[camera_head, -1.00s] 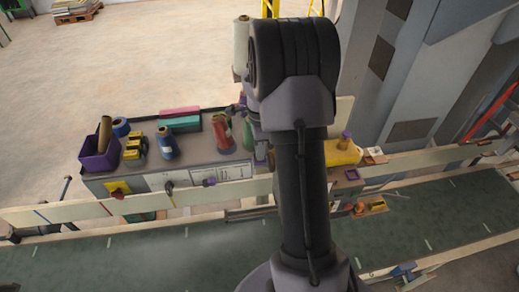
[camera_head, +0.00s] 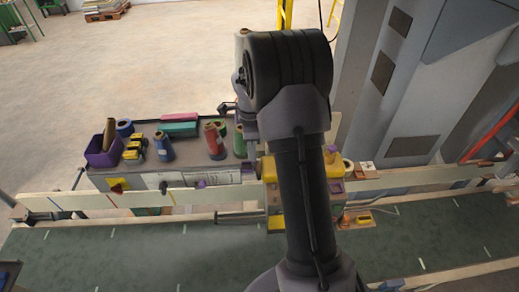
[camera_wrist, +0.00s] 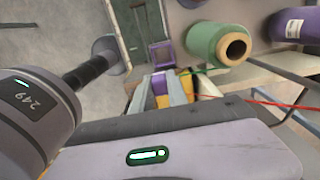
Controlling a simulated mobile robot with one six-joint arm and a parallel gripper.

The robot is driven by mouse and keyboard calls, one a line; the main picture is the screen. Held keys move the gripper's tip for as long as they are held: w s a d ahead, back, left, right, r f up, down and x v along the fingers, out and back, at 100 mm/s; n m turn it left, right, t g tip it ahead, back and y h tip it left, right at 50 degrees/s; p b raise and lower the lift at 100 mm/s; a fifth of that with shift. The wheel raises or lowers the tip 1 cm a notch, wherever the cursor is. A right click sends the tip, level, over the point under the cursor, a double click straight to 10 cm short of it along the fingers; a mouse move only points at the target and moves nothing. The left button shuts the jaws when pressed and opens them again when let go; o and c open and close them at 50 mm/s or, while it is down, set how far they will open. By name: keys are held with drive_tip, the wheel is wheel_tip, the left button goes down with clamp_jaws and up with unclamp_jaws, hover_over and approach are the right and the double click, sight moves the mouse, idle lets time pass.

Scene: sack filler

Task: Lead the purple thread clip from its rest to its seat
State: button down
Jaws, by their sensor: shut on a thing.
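My gripper (camera_wrist: 158,92) is shut on a small purple piece (camera_wrist: 160,78), which I take to be the purple thread clip. It shows only partly between the pale fingers. A purple square frame (camera_wrist: 160,53) appears just past the fingertips; I cannot tell whether it belongs to the clip. In the head view my gripper is mostly hidden by my arm, near the right end of the grey bench. The clip's seat cannot be made out for certain.
A yellow machine (camera_head: 275,190) stands partly behind my arm. A green spool (camera_wrist: 217,43) and a purple spool (camera_wrist: 293,24) are close to the gripper. A red thread (camera_wrist: 270,102) runs to the right. The grey bench (camera_head: 185,150) holds spools and a purple bin (camera_head: 103,152).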

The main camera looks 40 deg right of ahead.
drive_tip(key=shift+w+a+f, duration=0.2)
drive_tip(key=shift+a+f, duration=0.05)
drive_tip(key=shift+a, duration=0.4)
drive_tip(key=s+d+f+b, duration=0.1)
drive_tip(key=s, duration=0.2)
drive_tip(key=s+d+f+b, duration=0.1)
drive_tip(key=s+f, duration=0.1)
drive_tip(key=s, duration=0.2)
drive_tip(key=s+d+f+b, duration=0.1)
drive_tip(key=s+f, duration=0.1)
drive_tip(key=s, duration=0.1)
drive_tip(key=shift+s+b, duration=0.25)
drive_tip(key=shift+b, duration=0.05)
wheel_tip(320, 180, down, 3)
drive_tip(key=b, duration=0.2)
drive_tip(key=shift+r+b, duration=0.1)
drive_tip(key=shift+b, duration=0.25)
drive_tip(key=shift+f+b, duration=0.9)
drive_tip(key=shift+b, duration=0.05)
drive_tip(key=shift+s+f, duration=0.1)
